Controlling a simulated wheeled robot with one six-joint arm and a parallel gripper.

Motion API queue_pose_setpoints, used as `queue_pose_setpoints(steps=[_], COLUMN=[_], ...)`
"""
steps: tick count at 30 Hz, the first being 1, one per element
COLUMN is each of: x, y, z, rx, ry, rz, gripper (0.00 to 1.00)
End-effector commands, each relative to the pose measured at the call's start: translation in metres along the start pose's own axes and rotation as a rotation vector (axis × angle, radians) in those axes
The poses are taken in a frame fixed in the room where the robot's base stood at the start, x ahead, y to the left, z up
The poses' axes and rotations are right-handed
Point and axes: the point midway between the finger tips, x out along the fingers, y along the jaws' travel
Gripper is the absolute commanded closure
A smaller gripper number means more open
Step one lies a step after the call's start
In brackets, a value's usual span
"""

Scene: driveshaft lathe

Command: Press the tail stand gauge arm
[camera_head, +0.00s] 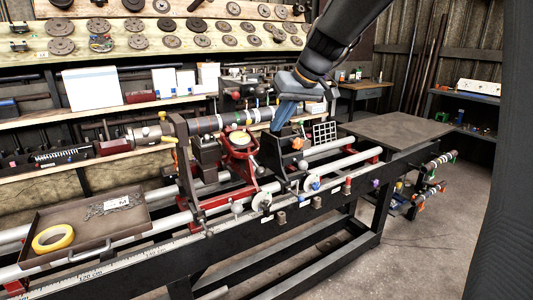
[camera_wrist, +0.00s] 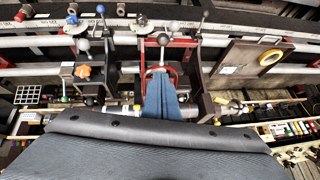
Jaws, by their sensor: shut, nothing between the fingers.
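My gripper (camera_head: 279,128) is shut, its blue fingers pointing down over the shaft near the right-hand black stand (camera_head: 285,152). That stand carries an orange knob (camera_head: 297,143), which also shows in the wrist view (camera_wrist: 83,71). In the wrist view, the shut fingers (camera_wrist: 160,75) overlap a red frame (camera_wrist: 172,68) on the rails. I cannot tell whether they touch it. The gauge arm itself is not clearly distinguishable. The long shaft (camera_head: 205,123) runs across the stands.
A tray (camera_head: 110,234) with yellow tape (camera_head: 53,238) sits on the left of the rails. Handwheels (camera_head: 262,201) and ball-ended levers line the front. A black-and-white grid plate (camera_head: 325,132) stands right of the gripper. A bare tabletop (camera_head: 397,127) lies beyond.

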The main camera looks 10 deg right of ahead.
Motion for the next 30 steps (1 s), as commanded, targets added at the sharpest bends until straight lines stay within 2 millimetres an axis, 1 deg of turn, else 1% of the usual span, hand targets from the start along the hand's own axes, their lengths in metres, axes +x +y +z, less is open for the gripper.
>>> queue_pose_setpoints(steps=[5, 8, 15, 19, 21, 24, 30], x=[0.015, 0.032, 0.079, 0.102, 0.109, 0.117, 0.127], y=[-0.001, -0.001, -0.001, -0.001, -0.001, -0.001, 0.0], z=[0.001, 0.001, 0.002, 0.001, 0.011, 0.019, 0.028], rx=[0.001, 0.001, 0.002, 0.002, 0.004, 0.002, 0.002], ry=[-0.004, -0.005, -0.006, -0.004, -0.005, -0.003, -0.001], rz=[-0.002, -0.003, -0.002, -0.001, -0.001, 0.0, 0.0], gripper=[1.0, 1.0, 1.0, 1.0, 1.0, 1.0, 1.0])
